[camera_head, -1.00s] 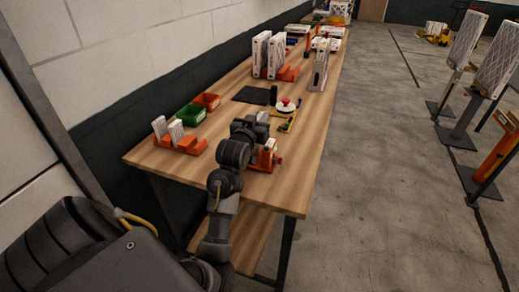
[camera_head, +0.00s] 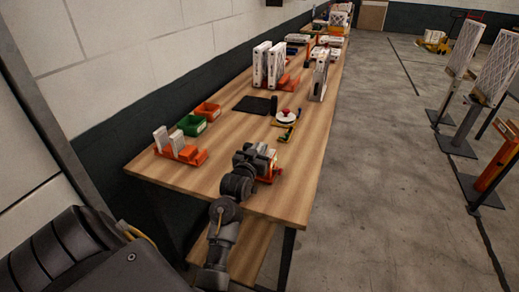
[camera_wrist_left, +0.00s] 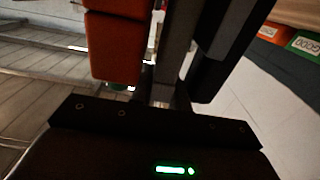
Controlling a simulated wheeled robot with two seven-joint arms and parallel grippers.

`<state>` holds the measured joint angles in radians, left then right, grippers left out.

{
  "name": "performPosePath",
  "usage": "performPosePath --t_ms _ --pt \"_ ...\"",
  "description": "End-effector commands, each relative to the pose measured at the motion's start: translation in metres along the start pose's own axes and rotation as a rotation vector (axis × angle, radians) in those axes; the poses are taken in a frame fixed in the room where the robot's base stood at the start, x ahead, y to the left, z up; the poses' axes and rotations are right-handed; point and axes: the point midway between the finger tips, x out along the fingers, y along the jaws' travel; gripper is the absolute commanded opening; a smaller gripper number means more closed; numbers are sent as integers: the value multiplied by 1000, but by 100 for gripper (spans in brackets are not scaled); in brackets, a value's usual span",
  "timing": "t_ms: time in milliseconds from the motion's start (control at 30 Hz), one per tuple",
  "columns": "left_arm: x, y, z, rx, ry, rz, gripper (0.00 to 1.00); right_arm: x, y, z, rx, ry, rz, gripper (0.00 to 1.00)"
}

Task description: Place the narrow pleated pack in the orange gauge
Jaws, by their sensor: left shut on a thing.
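The orange gauge (camera_head: 271,177) stands near the front right of the wooden bench, partly hidden behind my left gripper (camera_head: 263,156). My left gripper is shut on the narrow pleated pack, at the gauge. The pack is mostly hidden by the jaws in the head view. In the left wrist view a grey upright strip (camera_wrist_left: 175,50), likely the pack, shows between an orange block (camera_wrist_left: 118,48) and a dark finger. I cannot tell whether the pack touches the gauge or is inside it. My right gripper is not in view.
An orange rack (camera_head: 188,157) with white packs stands at the left bench edge. Green (camera_head: 191,125) and orange (camera_head: 207,112) bins are behind it. A black mat (camera_head: 252,105), a red-topped round device (camera_head: 285,116) and tall filters (camera_head: 276,65) stand farther back.

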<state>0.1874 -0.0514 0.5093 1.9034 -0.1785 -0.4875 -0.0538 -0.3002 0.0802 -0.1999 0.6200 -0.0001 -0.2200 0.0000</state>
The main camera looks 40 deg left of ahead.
Motion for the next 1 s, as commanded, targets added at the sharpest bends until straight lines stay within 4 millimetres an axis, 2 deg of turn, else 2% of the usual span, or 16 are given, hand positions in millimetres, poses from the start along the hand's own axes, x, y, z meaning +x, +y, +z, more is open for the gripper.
performPosePath --t_ms 133,167,200,533,667,1000 --pt "0 0 4 0 -1 0 0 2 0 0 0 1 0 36" --pt "0 0 3 0 -1 0 22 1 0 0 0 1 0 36" --pt "0 0 3 0 -1 0 27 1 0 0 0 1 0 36" --pt "-2 0 -1 1 1 -1 27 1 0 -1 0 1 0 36" --pt "-22 -1 2 3 0 -1 27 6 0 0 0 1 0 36" --pt "-92 0 2 2 0 1 27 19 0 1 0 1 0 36"
